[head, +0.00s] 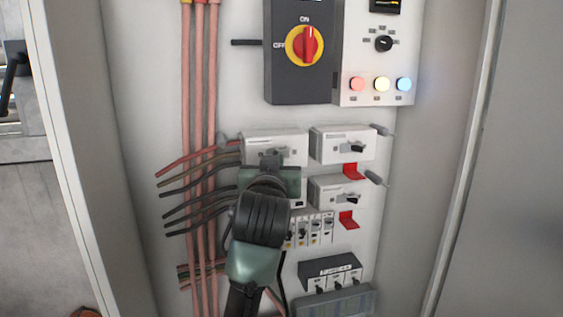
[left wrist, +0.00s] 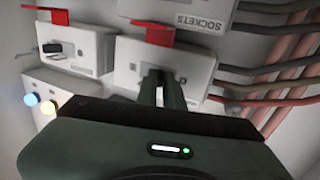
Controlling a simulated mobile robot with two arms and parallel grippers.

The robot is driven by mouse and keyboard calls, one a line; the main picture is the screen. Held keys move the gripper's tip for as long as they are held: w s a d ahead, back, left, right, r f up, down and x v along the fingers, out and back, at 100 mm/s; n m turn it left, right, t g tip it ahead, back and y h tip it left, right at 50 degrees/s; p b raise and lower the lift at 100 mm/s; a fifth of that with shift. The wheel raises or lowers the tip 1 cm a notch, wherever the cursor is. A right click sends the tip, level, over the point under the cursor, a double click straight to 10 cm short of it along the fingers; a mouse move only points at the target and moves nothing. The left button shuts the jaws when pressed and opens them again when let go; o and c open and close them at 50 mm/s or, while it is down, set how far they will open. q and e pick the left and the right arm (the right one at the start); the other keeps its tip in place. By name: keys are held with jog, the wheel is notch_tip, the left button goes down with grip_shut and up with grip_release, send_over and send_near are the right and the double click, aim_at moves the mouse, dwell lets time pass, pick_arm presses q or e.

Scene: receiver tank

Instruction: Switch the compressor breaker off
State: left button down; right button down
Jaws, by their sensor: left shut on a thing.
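Grey-white breakers are mounted in an open cabinet. My left gripper (head: 270,162) reaches up to the upper-left breaker (head: 290,143). In the left wrist view, which is upside down, its fingers (left wrist: 161,92) are shut at the front of this breaker (left wrist: 198,70), on its handle, which they mostly hide. I cannot read this breaker's label or its handle position, so I cannot tell whether it is the compressor's. The breaker labelled SOCKETS (left wrist: 195,17) is the one below it; in the head view my gripper mostly covers it. My right gripper is not in view.
Upper-right (head: 330,141) and lower-right (head: 325,188) breakers sit close by, with red tabs (head: 348,220) beneath. A red-and-yellow main switch (head: 305,46) above points to ON. Wires (head: 185,190) run at the left, small breakers (head: 315,230) below.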

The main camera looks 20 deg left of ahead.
pick_arm(q)
jog(key=shift+s+a+m+t+h+p, duration=0.15)
jog(key=shift+a+m+h+p, duration=0.15)
jog(key=shift+m+h, duration=0.35)
jog(key=shift+w+a+m+t+h+p, duration=0.15)
jog(key=shift+a+m+h+p, duration=0.2)
jog(key=shift+h, duration=0.6)
jog(key=shift+s+d+f, duration=0.1)
jog(key=c, duration=1.5)
grip_release()
jog(key=shift+c, duration=0.2)
jog(key=s+b, duration=0.2)
jog(key=s, duration=0.5)
jog(key=shift+s+d+b, duration=0.3)
jog(key=shift+s+b, duration=0.05)
jog(key=shift+b, duration=0.05)
